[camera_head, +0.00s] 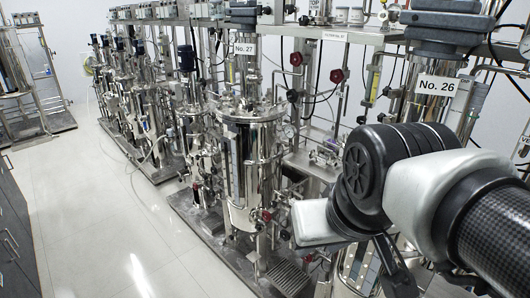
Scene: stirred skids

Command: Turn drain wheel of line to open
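Several small red handwheels are in view, and I cannot tell which is the drain wheel. One red wheel (266,215) sits low on the front of the steel vessel (245,160) labelled No. 27. Two more red wheels, a left one (296,59) and a right one (337,76), sit on the piping behind it. My arm comes in from the right, in front of the No. 26 unit (437,85). Dark parts of my gripper (392,268) show below my wrist. My wrist hides most of it, so its opening is unclear. I see no contact with a wheel.
A row of steel vessels on skids (140,100) runs back to the left. Hoses, gauges and thin pipes crowd the space around No. 27. A metal grating (288,278) lies at its foot. The pale floor (95,220) at left is clear, with dark cabinets (15,235) at the edge.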

